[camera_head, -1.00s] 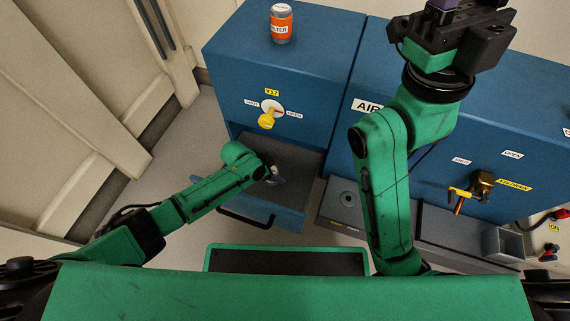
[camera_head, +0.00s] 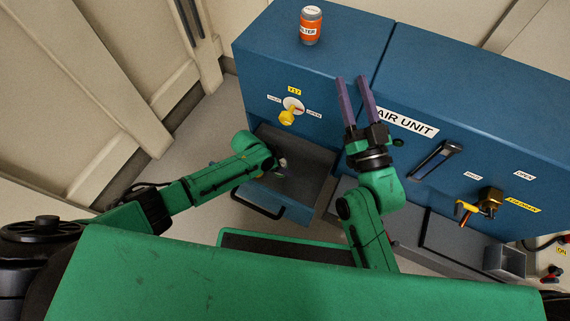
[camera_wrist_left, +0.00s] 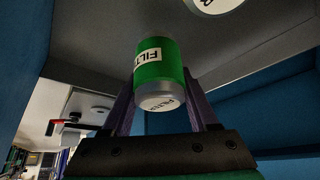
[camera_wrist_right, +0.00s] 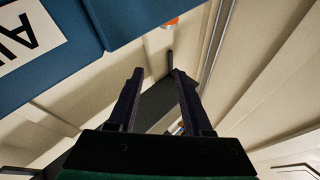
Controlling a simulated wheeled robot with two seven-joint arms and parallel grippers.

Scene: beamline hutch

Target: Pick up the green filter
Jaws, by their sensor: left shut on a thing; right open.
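The green filter (camera_wrist_left: 155,65) is a green can with a white FILTER label and silver ends. In the left wrist view it sits between the fingers of my left gripper (camera_wrist_left: 157,90), which is shut on it. In the head view my left gripper (camera_head: 282,166) is down in the open drawer (camera_head: 312,163) of the blue cabinet; the filter is mostly hidden there by the arm. My right gripper (camera_head: 352,80) is open and empty, raised in front of the cabinet. Its spread fingers also show in the right wrist view (camera_wrist_right: 158,72).
An orange filter can (camera_head: 311,26) stands on the blue cabinet top. A yellow valve knob (camera_head: 288,116) sits above the drawer. A yellow-handled valve (camera_head: 480,205) is at right.

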